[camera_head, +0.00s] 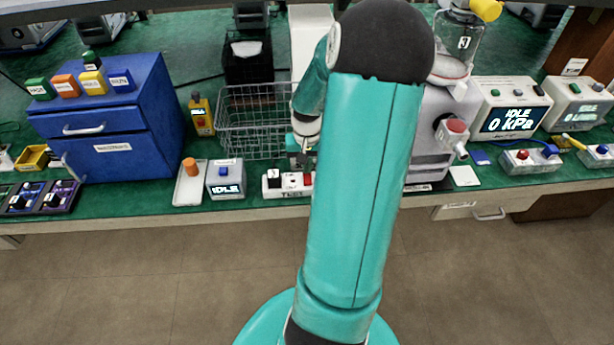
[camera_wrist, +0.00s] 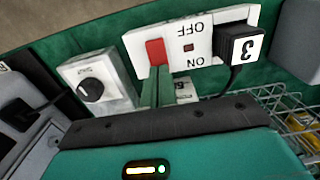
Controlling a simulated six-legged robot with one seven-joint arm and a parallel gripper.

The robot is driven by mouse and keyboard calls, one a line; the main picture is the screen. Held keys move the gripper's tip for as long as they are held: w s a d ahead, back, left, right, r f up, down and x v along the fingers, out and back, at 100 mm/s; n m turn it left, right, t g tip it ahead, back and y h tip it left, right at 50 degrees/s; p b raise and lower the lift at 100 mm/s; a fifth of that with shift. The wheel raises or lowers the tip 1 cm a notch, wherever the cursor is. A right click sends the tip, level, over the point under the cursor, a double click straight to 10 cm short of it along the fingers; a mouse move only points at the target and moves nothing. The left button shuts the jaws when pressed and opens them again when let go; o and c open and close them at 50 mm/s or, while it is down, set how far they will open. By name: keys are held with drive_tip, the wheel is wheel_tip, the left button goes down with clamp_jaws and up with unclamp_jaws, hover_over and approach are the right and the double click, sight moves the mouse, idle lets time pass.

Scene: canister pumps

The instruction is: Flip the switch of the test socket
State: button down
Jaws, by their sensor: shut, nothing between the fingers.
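The test socket (camera_head: 271,187) is a white box labelled TEST at the bench's front edge in the head view, partly hidden by my arm. In the wrist view the test socket (camera_wrist: 214,22) appears upside down, with OFF and ON lettering. Its red switch (camera_wrist: 156,51) stands beside a small dark red indicator (camera_wrist: 188,48). A black plug (camera_wrist: 238,42) marked 3 sits in the socket. My gripper (camera_wrist: 158,72) is shut and empty, its tips at the ON-side end of the switch. I cannot tell whether they touch, or which way the switch is tilted.
A grey box with a black knob (camera_wrist: 92,90) stands beside the socket. A wire basket (camera_head: 250,110) is behind it. An IDLE-display box (camera_head: 225,180) and a tray with an orange knob (camera_head: 190,167) stand to the left.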

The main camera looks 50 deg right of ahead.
drive_tip(key=shift+f, duration=0.55)
drive_tip(key=shift+r, duration=3.55)
